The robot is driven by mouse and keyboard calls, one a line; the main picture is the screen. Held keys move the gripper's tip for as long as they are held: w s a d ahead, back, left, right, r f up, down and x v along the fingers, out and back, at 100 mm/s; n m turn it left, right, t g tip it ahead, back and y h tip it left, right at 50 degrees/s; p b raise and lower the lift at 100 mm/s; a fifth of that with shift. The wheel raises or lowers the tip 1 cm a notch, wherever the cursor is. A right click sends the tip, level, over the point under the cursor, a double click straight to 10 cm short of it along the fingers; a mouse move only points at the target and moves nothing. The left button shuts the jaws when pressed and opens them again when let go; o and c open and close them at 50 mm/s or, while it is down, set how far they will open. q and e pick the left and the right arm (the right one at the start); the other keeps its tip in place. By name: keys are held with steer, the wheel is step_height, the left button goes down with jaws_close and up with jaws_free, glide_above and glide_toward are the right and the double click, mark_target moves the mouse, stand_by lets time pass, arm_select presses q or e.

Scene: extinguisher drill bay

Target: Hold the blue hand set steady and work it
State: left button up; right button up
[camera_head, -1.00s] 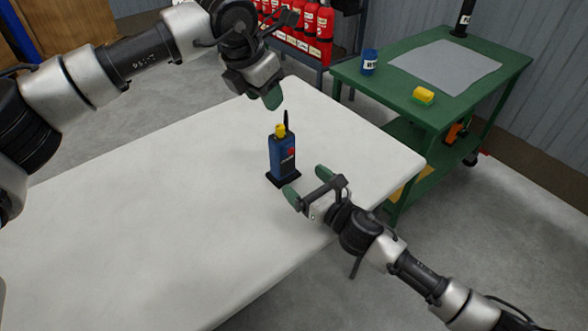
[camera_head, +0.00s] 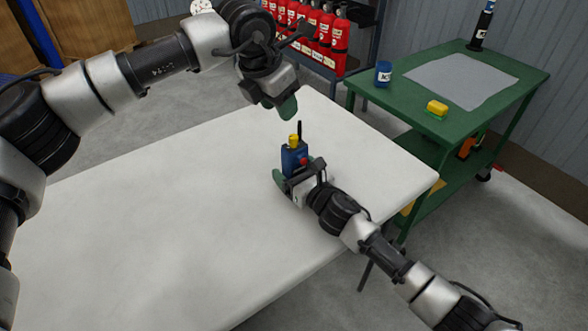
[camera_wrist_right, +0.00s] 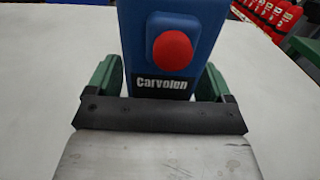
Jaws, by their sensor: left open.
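The blue hand set (camera_head: 293,158) stands upright on the white table, with a yellow knob (camera_head: 294,140) and a black aerial on top. In the right wrist view the hand set (camera_wrist_right: 205,20) shows a red button (camera_wrist_right: 173,52) and a "Carvolen" label. My right gripper (camera_head: 297,177) is low at the hand set, one green finger on each side; whether they press on it I cannot tell. The hand set's lower part is hidden behind this gripper. My left gripper (camera_head: 287,108) is open and empty, above and behind the hand set.
The white table (camera_head: 170,220) is otherwise clear. Red extinguishers (camera_head: 325,28) stand on a rack behind.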

mark_target(293, 136)
steer(key=c, duration=1)
arm_select(q)
steer(key=shift+o, duration=0.4)
arm_select(e)
steer(key=shift+c, duration=0.4)
arm_select(q)
steer(key=n, duration=0.1)
steer(key=w+n, duration=0.1)
steer(key=n, duration=0.2)
steer(key=shift+w+d+r+y, duration=0.15)
steer(key=shift+d+r+y, duration=0.15)
steer(key=shift+d+r, duration=0.05)
steer(key=f+n+g, duration=0.1)
steer(key=f+n, duration=0.2)
steer(key=n, duration=0.1)
steer(key=w+d+f+n+y, duration=0.1)
steer(key=f+n, duration=0.2)
steer(key=n, duration=0.2)
steer(key=d+f+n+g+y, duration=0.1)
steer(key=f+n, duration=0.3)
steer(key=n, duration=0.1)
steer(key=shift+w+f+g, duration=0.1)
steer(key=shift+w+g, duration=0.1)
steer(key=shift+g, duration=0.1)
